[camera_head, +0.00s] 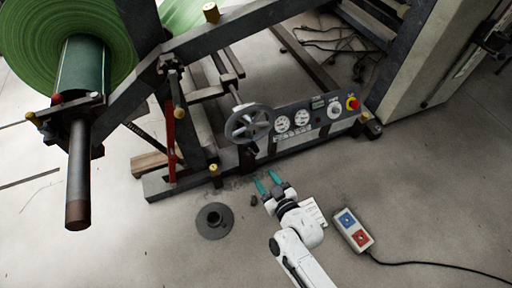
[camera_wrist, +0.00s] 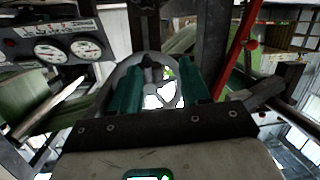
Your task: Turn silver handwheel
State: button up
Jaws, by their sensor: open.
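The silver handwheel (camera_head: 249,124) is a spoked wheel on a shaft at the front of the dark machine frame, left of the gauge panel. In the head view my gripper (camera_head: 268,184), with two teal fingers, is below and slightly right of the wheel, apart from it. The fingers are spread with nothing between them. In the wrist view the handwheel (camera_wrist: 152,75) appears beyond my gripper (camera_wrist: 152,85), framed between the two fingers. The fingers and gripper body hide parts of its rim.
A panel (camera_head: 307,117) with gauges and a red button stands right of the wheel. A red lever (camera_head: 171,143) stands to its left. A green roll (camera_head: 60,45) is at upper left. A dark flanged piece (camera_head: 214,222) and a pendant (camera_head: 353,230) with cable lie on the floor.

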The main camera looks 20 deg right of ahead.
aim_at(256, 148)
jog(key=w+b, duration=0.1)
jog(key=w, duration=0.2)
jog(key=w+d+t+h+b, duration=0.1)
jog(key=w, duration=0.3)
jog(key=w+r+t+b, duration=0.1)
jog(key=w, duration=0.3)
jog(key=shift+w+d+m+h, duration=0.15)
jog(key=shift+w+m+h, duration=0.1)
jog(key=shift+m+h, duration=0.05)
grip_shut()
dwell(0.5)
